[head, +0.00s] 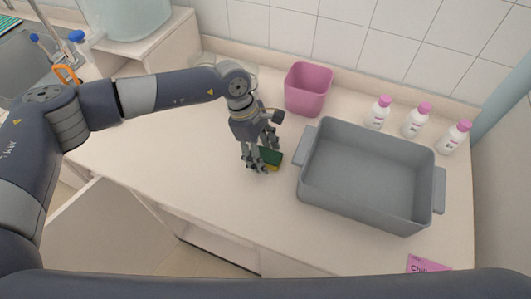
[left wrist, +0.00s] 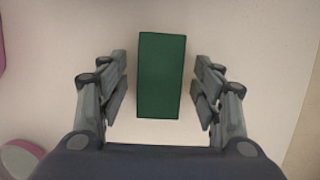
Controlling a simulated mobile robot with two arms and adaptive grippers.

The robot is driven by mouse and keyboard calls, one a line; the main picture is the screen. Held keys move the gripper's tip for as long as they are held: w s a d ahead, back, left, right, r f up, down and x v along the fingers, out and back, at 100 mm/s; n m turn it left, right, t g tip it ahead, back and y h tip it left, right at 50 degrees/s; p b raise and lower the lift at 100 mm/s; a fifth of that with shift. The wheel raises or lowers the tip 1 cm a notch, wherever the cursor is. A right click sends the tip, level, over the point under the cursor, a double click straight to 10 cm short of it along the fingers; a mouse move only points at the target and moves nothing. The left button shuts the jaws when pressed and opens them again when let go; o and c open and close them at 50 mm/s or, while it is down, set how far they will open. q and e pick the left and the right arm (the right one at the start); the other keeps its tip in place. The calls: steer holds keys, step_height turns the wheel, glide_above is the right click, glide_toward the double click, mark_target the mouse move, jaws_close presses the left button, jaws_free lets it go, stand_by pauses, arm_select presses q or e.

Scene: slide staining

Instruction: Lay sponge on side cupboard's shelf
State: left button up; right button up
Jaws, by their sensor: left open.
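The sponge (head: 271,156), green on top with a yellow lower layer, lies on the counter left of the grey tub. In the left wrist view the sponge (left wrist: 161,75) is a green rectangle between the two fingers. My left gripper (head: 258,165) is open over the sponge, with a gap on each side of it; its fingers (left wrist: 161,95) do not touch it. An open cupboard door (head: 110,225) hangs below the counter's front edge, beside an opening (head: 215,240). The shelf inside is not clearly visible. My right gripper is not in view.
A grey tub (head: 370,175) stands right of the sponge, and a pink bin (head: 307,88) behind it. Three white bottles with pink caps (head: 414,120) stand at the back right. The counter (head: 150,155) left of the gripper is clear.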

arm_select(q)
steer(key=shift+f, duration=0.15)
steer(key=shift+c, duration=0.6)
steer(key=c, duration=0.8)
steer(key=shift+o, duration=0.2)
